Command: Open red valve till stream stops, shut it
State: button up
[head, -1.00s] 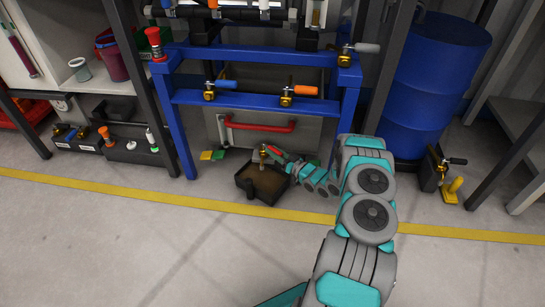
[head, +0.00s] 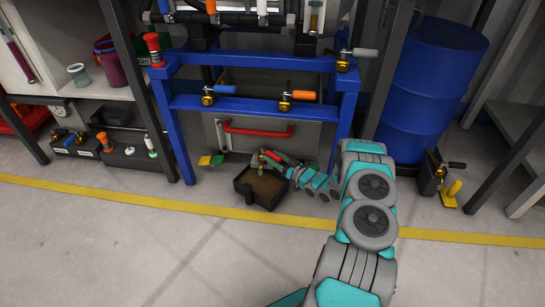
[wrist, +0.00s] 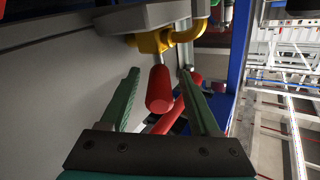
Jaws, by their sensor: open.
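The red valve handle (wrist: 159,92) sits between my two green fingers in the wrist view, with its rounded end toward the camera. Its brass body (wrist: 152,43) lies just beyond the fingertips. My gripper (wrist: 158,74) is open around the handle, with a gap visible at the left finger; contact on the right is unclear. In the head view my gripper (head: 277,160) is low under the blue frame, at the red handle (head: 271,155) above a dark square tray (head: 244,190). Whether a stream is running there is too small to tell.
A red bar handle (head: 256,130) is fixed on the grey panel behind. The blue frame (head: 262,103) carries a blue-handled valve (head: 221,90) and an orange-handled valve (head: 299,95). A blue barrel (head: 425,85) stands at right. The floor in front is clear.

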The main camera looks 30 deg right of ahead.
jog(key=v, duration=0.7)
jog(key=shift+s, duration=0.1)
jog(key=shift+c, duration=0.2)
